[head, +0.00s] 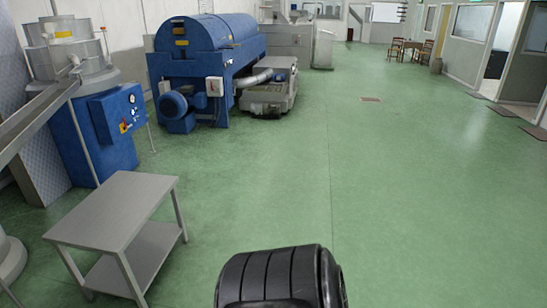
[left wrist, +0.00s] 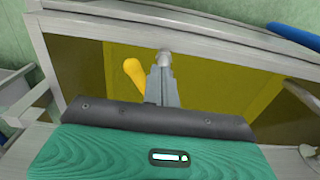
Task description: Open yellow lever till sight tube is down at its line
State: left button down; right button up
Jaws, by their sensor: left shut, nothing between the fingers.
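The yellow lever (left wrist: 133,75) shows in the left wrist view as a rounded yellow handle, left of the centre. A silver round fitting (left wrist: 166,58) is to its right. My left gripper (left wrist: 162,76) is shut and empty, its grey fingers just right of the lever and pointing toward the fitting. I cannot tell whether the fingers touch either one. I cannot make out a sight tube or its line in either view. Neither gripper shows in the head view.
In the left wrist view, a grey metal frame (left wrist: 215,24) borders a yellow-brown surface. In the head view, a grey table (head: 115,205), a blue cabinet (head: 95,150) and a blue machine (head: 215,45) stand at left. The green floor (head: 400,190) is clear at right.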

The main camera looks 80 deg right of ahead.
pick_arm(q)
jog(key=shift+f, duration=0.15)
dwell(0.4)
jog(key=shift+w+d+f, duration=0.15)
jog(key=shift+d+f, duration=0.1)
jog(key=shift+f, duration=0.55)
jog(key=shift+w+d+f, duration=0.15)
jog(key=shift+d+f, duration=0.1)
jog(key=shift+f, duration=0.5)
dwell(5.9)
